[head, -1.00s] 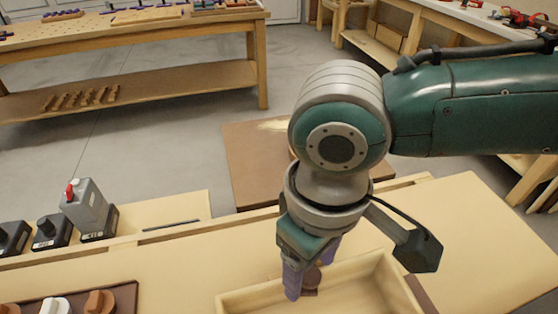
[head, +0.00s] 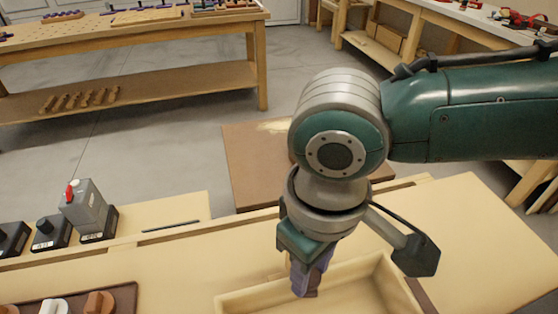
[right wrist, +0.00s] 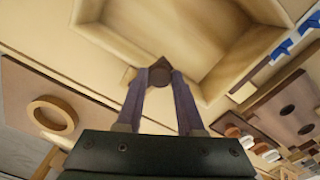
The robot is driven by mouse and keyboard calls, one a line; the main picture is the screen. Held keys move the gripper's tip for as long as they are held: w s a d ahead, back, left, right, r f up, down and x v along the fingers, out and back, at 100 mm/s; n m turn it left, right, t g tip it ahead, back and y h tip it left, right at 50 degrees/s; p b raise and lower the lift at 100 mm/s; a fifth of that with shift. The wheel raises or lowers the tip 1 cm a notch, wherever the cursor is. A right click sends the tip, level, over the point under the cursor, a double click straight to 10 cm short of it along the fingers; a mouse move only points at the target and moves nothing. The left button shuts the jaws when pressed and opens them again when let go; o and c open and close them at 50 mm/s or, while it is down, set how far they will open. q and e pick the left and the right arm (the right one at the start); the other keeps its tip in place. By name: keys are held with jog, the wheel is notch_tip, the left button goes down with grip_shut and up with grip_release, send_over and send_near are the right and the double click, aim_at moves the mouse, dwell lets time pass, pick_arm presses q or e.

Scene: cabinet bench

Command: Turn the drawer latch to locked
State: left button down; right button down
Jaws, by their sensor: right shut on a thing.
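The brown latch (head: 313,284) is a small dark wooden piece at the wall of an open wooden box (head: 345,268). It also shows in the right wrist view (right wrist: 160,66), at the edge of the box (right wrist: 110,38). My right gripper (head: 304,283) points down over it, its purple fingers shut on it. In the right wrist view the two fingers (right wrist: 160,82) reach the latch from either side. The fingers hide much of the latch, so its exact turn is hard to tell. My left gripper is out of view.
A grey block with a red switch (head: 85,205) and dark units stand at the left. A brown board with knobs (head: 75,302) lies at the lower left. A wooden ring (right wrist: 52,115) shows in the right wrist view. The bench right of the box is clear.

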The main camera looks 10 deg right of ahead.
jog(key=shift+s+d+r+n+p, duration=0.1)
jog(key=shift+d+r+n+p, duration=0.15)
jog(key=shift+n+p, duration=0.55)
jog(key=shift+d+f+n+p, duration=0.1)
jog(key=shift+d+n+p, duration=0.1)
jog(key=shift+n+p, duration=0.15)
jog(key=shift+d+f+n, duration=0.15)
jog(key=shift+d+n, duration=0.05)
jog(key=shift+n, duration=0.35)
jog(key=c, duration=0.5)
grip_release()
jog(key=shift+c, duration=0.2)
